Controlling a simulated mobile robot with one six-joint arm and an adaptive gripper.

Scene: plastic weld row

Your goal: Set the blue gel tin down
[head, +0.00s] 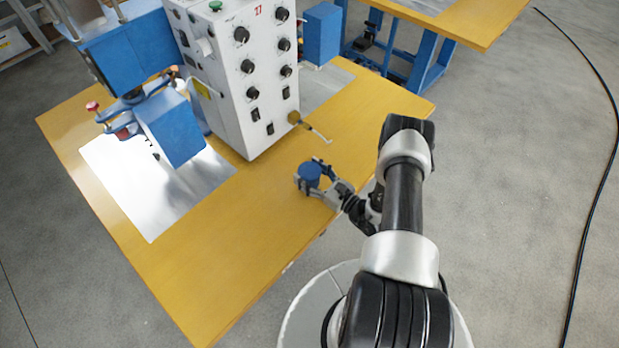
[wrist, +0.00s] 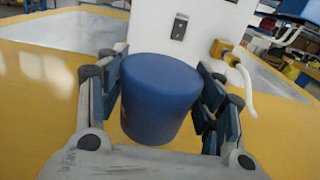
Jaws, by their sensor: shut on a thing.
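The blue gel tin (head: 310,173) is between the fingers of my gripper (head: 316,182), over the yellow table (head: 240,235) near its front edge. In the wrist view the tin (wrist: 158,98) is upright, with a finger pad against each side. My gripper (wrist: 160,105) is shut on it. Yellow tabletop shows around the tin's lower end. I cannot tell whether the tin's base touches the table or hangs just above it.
A white control cabinet (head: 235,80) with black knobs stands behind the tin. A blue press head (head: 170,130) sits over a metal plate (head: 120,190) at left. A short cable (head: 318,133) sticks out near the cabinet. The front left tabletop is clear.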

